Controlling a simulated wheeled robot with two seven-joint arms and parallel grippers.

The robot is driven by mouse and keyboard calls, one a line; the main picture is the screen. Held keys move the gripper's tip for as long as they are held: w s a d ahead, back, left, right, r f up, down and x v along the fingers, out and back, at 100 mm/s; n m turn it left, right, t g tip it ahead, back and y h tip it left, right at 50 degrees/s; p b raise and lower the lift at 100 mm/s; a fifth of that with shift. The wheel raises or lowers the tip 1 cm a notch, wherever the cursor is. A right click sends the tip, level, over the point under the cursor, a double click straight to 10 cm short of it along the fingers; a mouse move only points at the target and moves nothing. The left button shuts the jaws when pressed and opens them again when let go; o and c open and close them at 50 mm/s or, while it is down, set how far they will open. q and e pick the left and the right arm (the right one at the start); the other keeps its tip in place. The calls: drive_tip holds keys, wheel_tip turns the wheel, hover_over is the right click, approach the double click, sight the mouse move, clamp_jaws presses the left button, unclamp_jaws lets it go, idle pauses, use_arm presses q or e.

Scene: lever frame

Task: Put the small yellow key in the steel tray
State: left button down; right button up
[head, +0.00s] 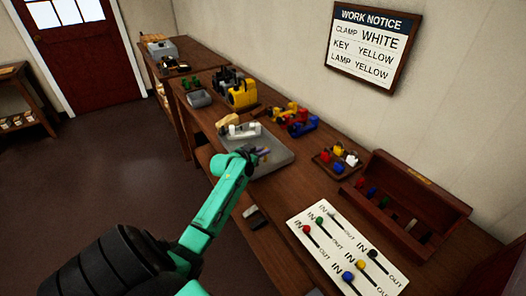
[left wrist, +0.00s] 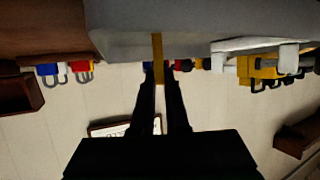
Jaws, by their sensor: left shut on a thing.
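The steel tray (head: 283,160) lies on the long bench in the head view, and its grey underside or wall fills the top of the left wrist view (left wrist: 130,18). My left gripper (head: 252,155) is over the tray in the head view; its fingertips are small and partly hidden there. In the left wrist view my left gripper (left wrist: 159,82) is shut on a narrow yellow piece, the small yellow key (left wrist: 158,60), which stands out past the fingertips, overlapping the tray. I cannot tell if the key touches the tray. My right gripper is not in view.
A white clamp (head: 243,130) is at the tray's far left end. Red, blue and yellow padlocks (head: 297,120) stand behind it. A small tray (head: 337,163), a wooden box (head: 410,205) and a lever panel (head: 345,250) are to the right. A notice (head: 372,45) hangs above.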

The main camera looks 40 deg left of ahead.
use_arm(q)
drive_tip(key=c, duration=0.9)
unclamp_jaws()
drive_tip(key=shift+r, duration=0.1)
drive_tip(key=v, duration=1.2)
drive_tip(key=shift+b, duration=0.35)
